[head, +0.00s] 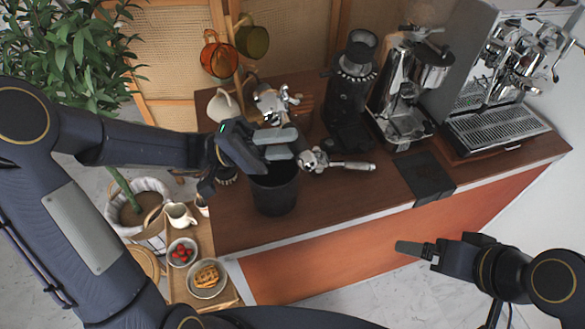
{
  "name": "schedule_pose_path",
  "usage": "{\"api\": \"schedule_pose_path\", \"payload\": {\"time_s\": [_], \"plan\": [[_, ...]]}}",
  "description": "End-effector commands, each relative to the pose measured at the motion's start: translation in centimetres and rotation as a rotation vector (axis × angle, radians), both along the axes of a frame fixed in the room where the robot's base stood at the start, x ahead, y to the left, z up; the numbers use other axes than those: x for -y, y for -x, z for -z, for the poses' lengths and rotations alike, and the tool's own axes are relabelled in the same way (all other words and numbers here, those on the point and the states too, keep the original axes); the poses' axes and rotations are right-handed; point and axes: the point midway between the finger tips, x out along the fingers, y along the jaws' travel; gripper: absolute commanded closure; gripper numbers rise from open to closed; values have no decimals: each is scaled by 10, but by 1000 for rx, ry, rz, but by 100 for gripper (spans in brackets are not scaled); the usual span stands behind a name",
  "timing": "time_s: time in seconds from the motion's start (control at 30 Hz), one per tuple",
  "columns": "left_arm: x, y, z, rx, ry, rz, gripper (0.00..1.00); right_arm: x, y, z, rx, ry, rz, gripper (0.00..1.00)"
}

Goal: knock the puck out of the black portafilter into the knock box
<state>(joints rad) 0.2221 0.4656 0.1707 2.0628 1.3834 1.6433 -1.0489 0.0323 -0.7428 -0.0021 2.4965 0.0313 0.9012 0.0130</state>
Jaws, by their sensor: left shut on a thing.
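The knock box (274,193) is a black round bin on the wooden counter, near its left end. My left gripper (284,144) is over the box's rim, its pale fingers pointing right. It is shut on the black portafilter (270,100), whose metal head and spouts appear just beyond the fingers. The fingers hide most of its handle, and I cannot see the puck. Another portafilter (340,164), with a metallic handle, lies on the counter to the right of the box. My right gripper (408,247) is in front of the counter, away from the box; its finger gap does not show.
A black grinder (350,95), a silver grinder (408,90) and an espresso machine (505,80) stand along the back right. Mugs (218,55) hang behind. A low tray (190,290) with bowls stands at lower left. A black mat (425,175) lies at the counter's front.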

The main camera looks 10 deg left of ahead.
Motion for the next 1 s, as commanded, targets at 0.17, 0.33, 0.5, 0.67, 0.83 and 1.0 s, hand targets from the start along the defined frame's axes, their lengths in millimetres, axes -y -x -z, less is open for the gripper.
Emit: {"api": "schedule_pose_path", "payload": {"time_s": [0.17, 0.33, 0.5, 0.67, 0.83, 1.0], "plan": [[-6, -9, -3, 9, 18, -54, 100, 0, 0, -2, 0, 0, 0, 11], [-7, -11, 3, 9, 21, -61, 100, 0, 0, 3, 0, 0, 0, 11], [-7, -11, 18, 7, 21, -59, 100, 0, 0, 13, 0, 0, 0, 11], [-6, -10, 38, 7, 21, -59, 100, 0, 0, 27, 0, 0, 0, 11], [-6, -11, 63, 7, 21, -59, 100, 0, 0, 43, 0, 0, 0, 11], [-6, -10, 87, 8, 20, -59, 100, 0, 0, 58, 0, 0, 0, 11]]}}
